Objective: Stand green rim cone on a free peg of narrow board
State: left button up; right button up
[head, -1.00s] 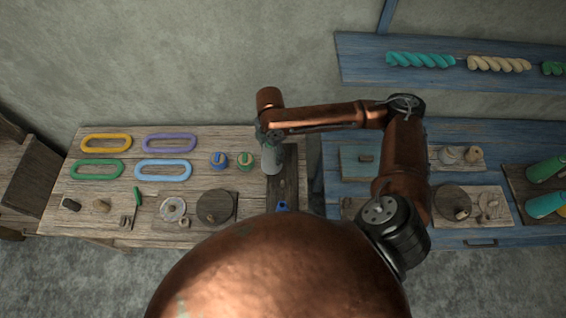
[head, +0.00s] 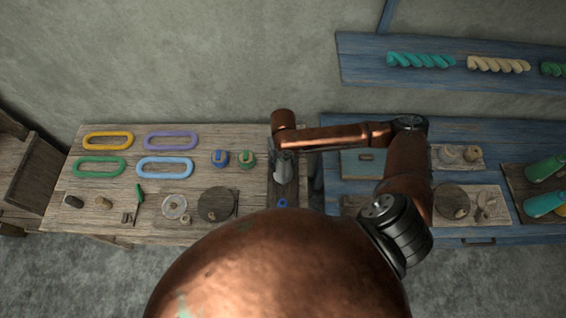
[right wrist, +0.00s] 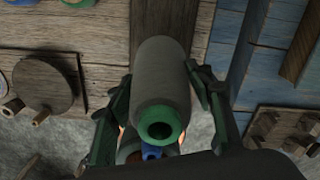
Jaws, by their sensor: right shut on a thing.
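My right gripper (head: 282,160) is shut on the green rim cone, a grey body with a green ringed end. The cone (right wrist: 163,85) fills the middle of the right wrist view between the two fingers, its green open end towards the camera. In the head view, the gripper and cone are over the narrow board (head: 284,190), a dark strip at the right end of the wooden table. A small blue-topped piece (head: 282,203) is at the board's near part; blue also shows below the cone in the wrist view (right wrist: 151,152). The arm and cone hide much of the board and its pegs.
The wooden table holds coloured oval rings (head: 165,168), blue and green round pieces (head: 220,158), and a dark disc (head: 217,204) left of the board. A blue table (head: 400,130) stands to the right across a narrow gap. A blue shelf (head: 360,70) hangs behind.

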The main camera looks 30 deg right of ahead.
jog(key=shift+f+b, duration=2.65)
jog(key=shift+f, duration=1.55)
jog(key=o, duration=1.5)
notch_tip(320, 180, up, 12)
